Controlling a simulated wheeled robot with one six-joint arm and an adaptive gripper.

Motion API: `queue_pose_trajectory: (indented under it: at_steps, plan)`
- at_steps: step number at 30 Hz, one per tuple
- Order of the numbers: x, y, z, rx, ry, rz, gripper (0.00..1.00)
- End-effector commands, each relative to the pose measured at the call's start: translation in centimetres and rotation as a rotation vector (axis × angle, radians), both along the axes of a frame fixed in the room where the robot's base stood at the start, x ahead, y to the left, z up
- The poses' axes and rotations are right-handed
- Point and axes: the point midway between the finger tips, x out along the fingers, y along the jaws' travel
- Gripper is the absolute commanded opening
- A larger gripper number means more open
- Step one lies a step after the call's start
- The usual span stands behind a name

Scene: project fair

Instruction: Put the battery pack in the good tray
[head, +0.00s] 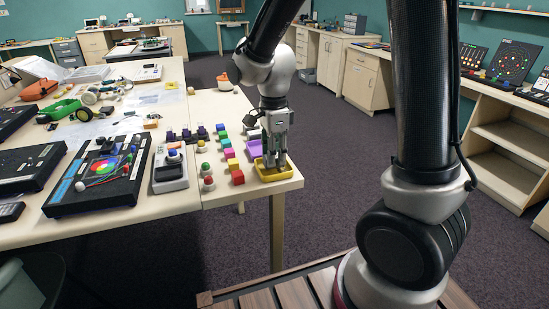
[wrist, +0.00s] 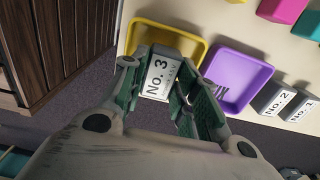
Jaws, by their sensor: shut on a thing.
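My gripper (head: 274,164) is at the yellow tray (head: 285,176) on the near right corner of the table, pointing down. In the wrist view my gripper (wrist: 168,75) is shut on a battery pack (wrist: 158,76) with a white label reading "No. 3"; smaller print below it is hard to read. The pack appears over the near part of the yellow tray (wrist: 170,29); I cannot tell whether it touches the tray floor. In the head view the fingers hide the pack. A purple tray (wrist: 242,74) lies beside the yellow one, with dark marks inside. Neither tray shows a readable name.
Packs labelled "No. 2" (wrist: 278,99) and "No. 1" (wrist: 302,108) stand beyond the purple tray. Coloured cubes (head: 231,164) and round buttons (head: 208,183) stand left of the trays. The table's right edge is close to the yellow tray, with open floor beyond.

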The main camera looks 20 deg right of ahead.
Motion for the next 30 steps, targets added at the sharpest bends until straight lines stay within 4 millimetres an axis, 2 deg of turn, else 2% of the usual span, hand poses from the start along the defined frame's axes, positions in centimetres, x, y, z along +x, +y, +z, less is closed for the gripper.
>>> queue_pose_trajectory:
  at_steps: [3,14,15,18,27,30]
  plan:
    - [-0.03,-0.01,-1.29,-0.001,0.001,0.000,0.05]
    - [0.01,0.00,-1.68,0.000,0.000,0.000,0.05]
    - [0.01,0.00,-1.71,0.000,0.000,0.000,0.33]
    - [0.01,0.00,-1.68,0.000,-0.001,0.000,0.51]
    - [0.01,0.01,-1.62,0.000,-0.001,0.000,0.51]
    - [0.04,0.01,-1.06,0.001,-0.002,0.000,0.51]
